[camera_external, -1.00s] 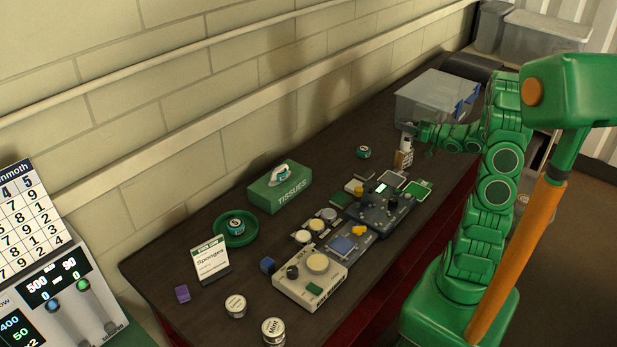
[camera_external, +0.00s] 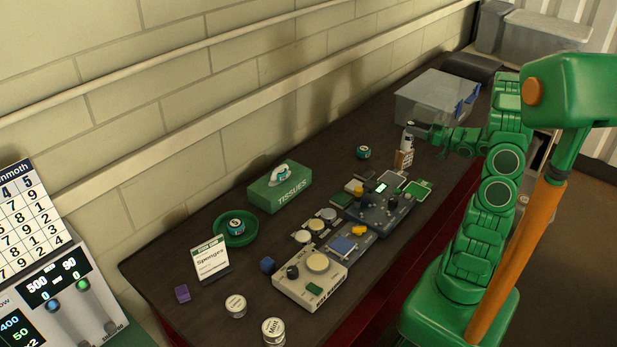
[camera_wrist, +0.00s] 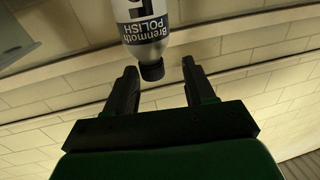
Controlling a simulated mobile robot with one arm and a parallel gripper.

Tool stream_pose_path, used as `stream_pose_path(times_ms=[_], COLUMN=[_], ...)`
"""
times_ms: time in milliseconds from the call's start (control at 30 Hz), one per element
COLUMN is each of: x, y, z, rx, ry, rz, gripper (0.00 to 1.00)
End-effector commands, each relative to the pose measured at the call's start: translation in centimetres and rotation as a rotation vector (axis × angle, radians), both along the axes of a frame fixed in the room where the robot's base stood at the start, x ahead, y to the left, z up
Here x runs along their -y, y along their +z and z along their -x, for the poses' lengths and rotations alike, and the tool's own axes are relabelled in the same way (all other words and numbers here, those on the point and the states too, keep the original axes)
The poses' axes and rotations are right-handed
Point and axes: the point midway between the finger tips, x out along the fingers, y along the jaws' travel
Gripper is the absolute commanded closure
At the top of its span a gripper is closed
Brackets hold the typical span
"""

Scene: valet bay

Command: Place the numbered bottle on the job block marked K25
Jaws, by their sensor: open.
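The bottle (camera_external: 408,138), white with a grey band and dark cap, appears upright on a small brown block (camera_external: 403,160) with a pale label at the far right of the bench. The block's marking is too small to read. In the wrist view the bottle (camera_wrist: 146,30) shows "Brenmoth POLISH" and its dark cap points down in the picture; its number is not clearly readable. My gripper (camera_wrist: 159,69) is open, with its two fingers apart and nothing held between them. In the external view my gripper (camera_external: 422,130) is just right of the bottle, seemingly clear of it.
A clear bin (camera_external: 430,100) stands behind the bottle. A tissue box (camera_external: 280,190), a green dish (camera_external: 236,228), a Sponges sign (camera_external: 210,258) and several tins stand around. The wall runs along the back.

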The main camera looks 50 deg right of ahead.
Motion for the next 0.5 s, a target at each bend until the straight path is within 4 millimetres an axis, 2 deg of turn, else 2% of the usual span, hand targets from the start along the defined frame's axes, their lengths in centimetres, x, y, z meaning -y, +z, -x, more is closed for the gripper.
stream_pose_path(times_ms=[500], x=[0.9], y=[0.0], z=[5.6], rx=[-0.001], ry=[0.000], rz=[0.000], gripper=[0.46])
